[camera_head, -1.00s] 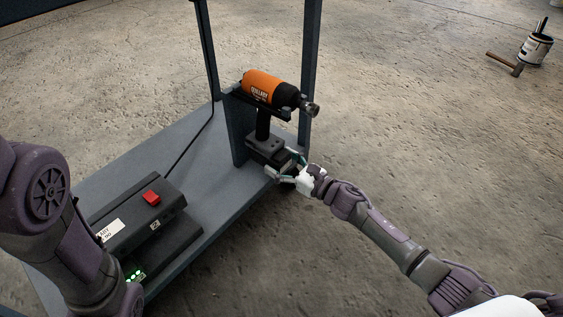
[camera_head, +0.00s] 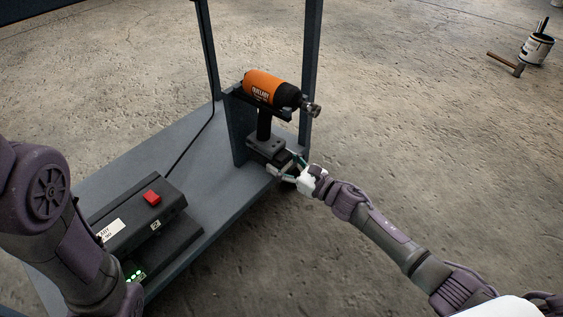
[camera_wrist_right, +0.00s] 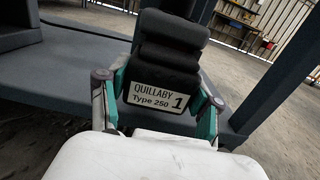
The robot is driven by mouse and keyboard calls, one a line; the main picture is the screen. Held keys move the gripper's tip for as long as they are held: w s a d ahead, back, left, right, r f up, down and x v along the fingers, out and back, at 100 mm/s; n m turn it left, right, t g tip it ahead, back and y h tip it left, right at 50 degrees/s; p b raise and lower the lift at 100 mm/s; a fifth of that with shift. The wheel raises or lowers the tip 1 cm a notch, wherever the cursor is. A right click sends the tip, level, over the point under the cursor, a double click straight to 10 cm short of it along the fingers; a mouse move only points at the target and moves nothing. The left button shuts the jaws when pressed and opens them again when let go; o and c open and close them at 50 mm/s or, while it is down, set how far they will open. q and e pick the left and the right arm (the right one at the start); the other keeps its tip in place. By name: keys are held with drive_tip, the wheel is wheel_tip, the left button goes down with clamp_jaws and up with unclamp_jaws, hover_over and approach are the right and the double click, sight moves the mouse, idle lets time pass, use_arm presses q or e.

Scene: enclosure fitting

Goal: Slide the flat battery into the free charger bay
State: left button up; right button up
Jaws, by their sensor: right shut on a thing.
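An orange and black drill (camera_head: 270,90) is held in a dark bracket at the back of the grey table. A dark flat battery (camera_head: 266,151) is at the foot of its handle. My right gripper (camera_head: 286,167) is shut on the battery from the right. In the right wrist view, the fingers (camera_wrist_right: 160,92) grip both sides of the battery, whose label (camera_wrist_right: 157,97) reads "QUILLABY Type 250 1". The black charger (camera_head: 178,196) with a red block on top stands at the left; a "2" tag marks its front. My left gripper is out of view.
The grey table (camera_head: 213,196) is bare between charger and drill bracket (camera_head: 239,135). Dark posts (camera_head: 311,65) rise behind. Green lights (camera_head: 135,275) glow low on the charger, partly covered by my left arm. A hammer (camera_head: 506,65) and paint can (camera_head: 537,48) lie far off.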

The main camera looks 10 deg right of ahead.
sight(287, 165)
drive_tip(key=shift+s+d, duration=0.35)
drive_tip(key=shift+d, duration=0.05)
idle(0.4)
drive_tip(key=shift+s, duration=0.1)
drive_tip(key=shift+v, duration=0.9)
drive_tip(key=v, duration=0.6)
drive_tip(key=shift+p, duration=0.45)
idle(0.3)
drive_tip(key=shift+s+d, duration=0.1)
drive_tip(key=shift+s, duration=0.05)
